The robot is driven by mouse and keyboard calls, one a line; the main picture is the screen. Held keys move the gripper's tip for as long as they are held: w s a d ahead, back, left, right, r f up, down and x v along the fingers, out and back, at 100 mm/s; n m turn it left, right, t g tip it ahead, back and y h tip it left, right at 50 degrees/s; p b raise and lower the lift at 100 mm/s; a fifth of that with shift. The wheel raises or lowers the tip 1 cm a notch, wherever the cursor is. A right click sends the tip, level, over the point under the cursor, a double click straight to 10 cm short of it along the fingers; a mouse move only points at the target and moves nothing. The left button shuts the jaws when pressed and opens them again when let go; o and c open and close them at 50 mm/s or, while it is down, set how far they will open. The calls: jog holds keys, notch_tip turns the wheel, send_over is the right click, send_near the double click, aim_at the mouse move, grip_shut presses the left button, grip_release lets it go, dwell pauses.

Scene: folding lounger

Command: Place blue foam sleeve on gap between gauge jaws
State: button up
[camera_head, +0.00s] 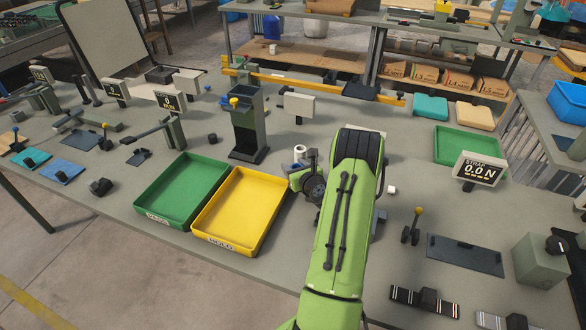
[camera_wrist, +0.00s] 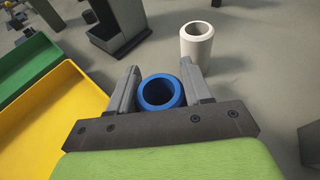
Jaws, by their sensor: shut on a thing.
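The blue foam sleeve (camera_wrist: 160,92) is a short ring, seen in the wrist view with its open top facing the camera. My gripper (camera_wrist: 160,72) is shut on it, one grey finger on each side. In the head view the sleeve and fingertips are hidden behind my green arm. A dark upright stand (camera_head: 247,128) with a blue and yellow top is left of my arm; its base (camera_wrist: 112,30) shows in the wrist view. Gauge-like devices with small displays (camera_head: 169,101) stand at the left. I cannot tell which parts are the gauge jaws.
A white sleeve (camera_wrist: 196,45) stands just beyond my fingers. A yellow tray (camera_head: 240,212) and a green tray (camera_head: 180,190) lie left of my arm, both empty. A strap display (camera_head: 478,169) stands at the right. Bare tabletop (camera_head: 285,235) shows between the yellow tray and my arm.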

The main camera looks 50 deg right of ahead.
jog(key=o, duration=1)
